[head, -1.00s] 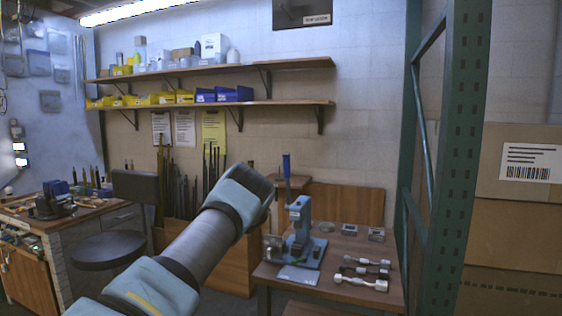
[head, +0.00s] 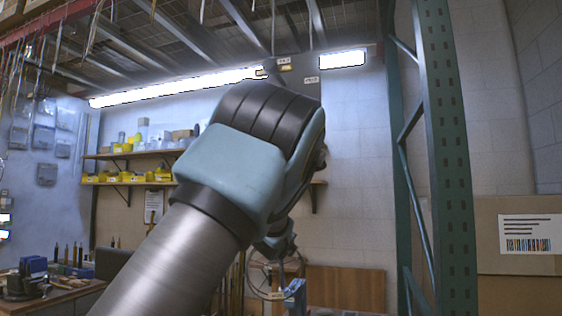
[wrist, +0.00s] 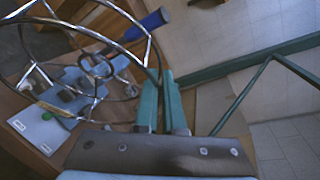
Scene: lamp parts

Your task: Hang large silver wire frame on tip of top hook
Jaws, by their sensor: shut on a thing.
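The large silver wire frame (wrist: 149,48) shows at the upper left of the wrist view as thin curved rods and rings. My gripper (wrist: 166,88) is shut on its rim, with the teal fingers side by side. In the head view, the frame (head: 272,298) hangs as a thin round outline below my gripper (head: 278,252), in front of the wall. My raised arm covers much of the middle of that view. I cannot make out the top hook in either view; it may be hidden or out of frame.
A blue press (head: 295,297) stands behind the frame; its blue handle (wrist: 154,19) also shows in the wrist view. A green rack post (head: 444,150) and cardboard boxes (head: 525,285) stand at the right. Shelves (head: 130,154) line the back wall, partly behind my arm.

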